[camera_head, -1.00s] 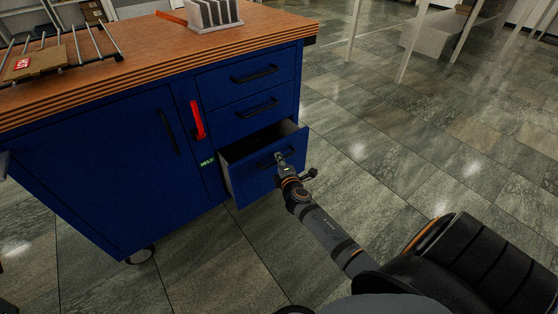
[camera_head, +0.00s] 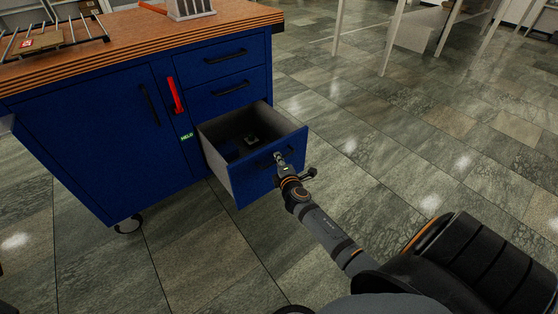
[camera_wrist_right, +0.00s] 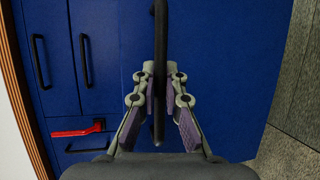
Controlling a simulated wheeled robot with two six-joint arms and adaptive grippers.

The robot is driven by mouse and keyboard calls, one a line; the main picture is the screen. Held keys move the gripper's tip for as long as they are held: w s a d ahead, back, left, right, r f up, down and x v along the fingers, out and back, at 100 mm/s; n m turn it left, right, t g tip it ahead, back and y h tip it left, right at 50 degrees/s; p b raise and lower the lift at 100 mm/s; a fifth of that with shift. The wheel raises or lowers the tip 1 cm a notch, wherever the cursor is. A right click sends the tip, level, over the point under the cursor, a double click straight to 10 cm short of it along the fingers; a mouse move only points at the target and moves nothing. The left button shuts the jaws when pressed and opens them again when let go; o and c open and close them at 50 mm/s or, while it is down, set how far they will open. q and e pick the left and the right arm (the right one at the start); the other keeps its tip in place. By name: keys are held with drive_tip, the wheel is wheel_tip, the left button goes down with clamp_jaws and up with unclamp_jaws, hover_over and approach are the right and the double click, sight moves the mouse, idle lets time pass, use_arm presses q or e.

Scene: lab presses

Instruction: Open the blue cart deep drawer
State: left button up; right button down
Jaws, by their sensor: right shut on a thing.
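The blue cart (camera_head: 100,140) stands at the left with a wooden top. My right gripper (camera_head: 280,158) is at the drawer front, shut on the black bar handle (camera_head: 264,162). In the right wrist view the handle (camera_wrist_right: 160,40) runs between the two fingers (camera_wrist_right: 160,100), with the blue drawer front behind it. My left gripper is not in view.
Two shut drawers (camera_head: 226,68) are above the open one. A red handle (camera_head: 176,95) is on the cart front, beside the left door. A wire rack (camera_head: 50,40) and a grey slotted block (camera_head: 190,8) stand on the top. Tiled floor (camera_head: 400,170) is clear at the right.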

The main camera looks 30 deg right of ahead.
drive_tip(key=c, duration=1.7)
unclamp_jaws()
drive_tip(key=shift+s, duration=0.1)
drive_tip(key=v, duration=1.1)
drive_tip(key=shift+s+a, duration=0.2)
drive_tip(key=shift+s, duration=0.1)
